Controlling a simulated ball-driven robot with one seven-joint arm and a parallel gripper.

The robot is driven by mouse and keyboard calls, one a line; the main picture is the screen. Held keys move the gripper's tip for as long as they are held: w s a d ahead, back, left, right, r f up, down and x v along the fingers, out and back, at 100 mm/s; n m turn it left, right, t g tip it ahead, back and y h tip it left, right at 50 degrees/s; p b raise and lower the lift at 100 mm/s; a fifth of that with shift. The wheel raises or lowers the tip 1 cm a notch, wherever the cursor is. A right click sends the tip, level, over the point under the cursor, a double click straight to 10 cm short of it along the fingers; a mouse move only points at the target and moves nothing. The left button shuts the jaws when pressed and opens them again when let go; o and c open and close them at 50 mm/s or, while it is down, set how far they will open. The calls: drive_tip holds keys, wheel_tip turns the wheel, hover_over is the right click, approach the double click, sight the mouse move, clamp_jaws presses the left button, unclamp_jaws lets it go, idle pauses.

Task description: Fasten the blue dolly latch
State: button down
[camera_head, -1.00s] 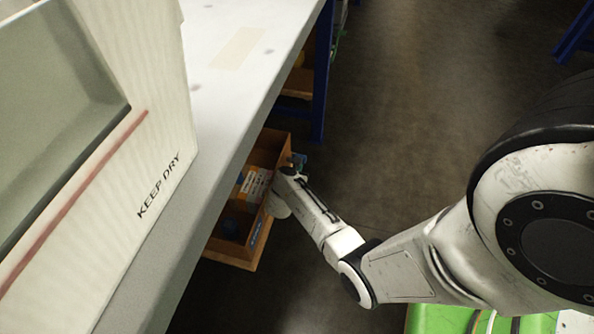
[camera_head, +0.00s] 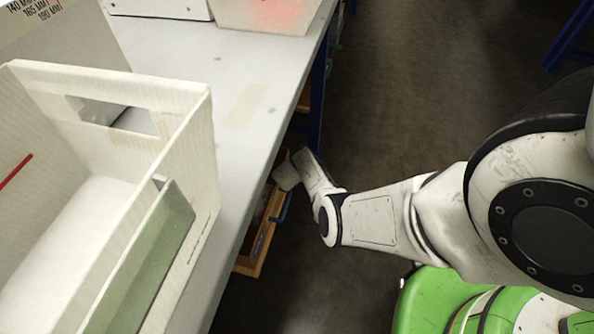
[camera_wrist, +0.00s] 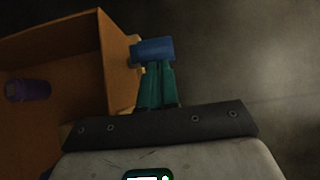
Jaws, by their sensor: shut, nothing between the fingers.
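The blue latch (camera_wrist: 153,50) shows in the wrist view as a short blue block at the outer right side of an open brown wooden box (camera_wrist: 104,62). My gripper (camera_wrist: 155,68) has its two green fingers closed together, tips right at the lower edge of the blue block; I cannot tell whether they touch it. Nothing is between them. In the head view the box (camera_head: 262,240) sits low beside the table, partly covered by the table edge and my arm. A blue curved piece (camera_head: 284,207) shows at its side; I cannot tell if it is the latch. My fingertips are hidden there.
A purple cylinder (camera_wrist: 28,90) lies inside the box. The grey table (camera_head: 252,130) overhangs the box, with a large white open bin (camera_head: 205,170) on it. Blue legs (camera_head: 318,100) stand beyond.

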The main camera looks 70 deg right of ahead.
drive_tip(key=d, duration=0.2)
drive_tip(key=d+r, duration=0.1)
drive_tip(key=shift+w+d, duration=0.15)
drive_tip(key=shift+d, duration=0.25)
drive_tip(key=shift+w+d+b, duration=0.15)
drive_tip(key=shift+d+b, duration=1.3)
drive_tip(key=shift+d, duration=0.75)
wheel_tip(320, 180, up, 10)
drive_tip(key=p, duration=1)
drive_tip(key=shift+a, duration=0.4)
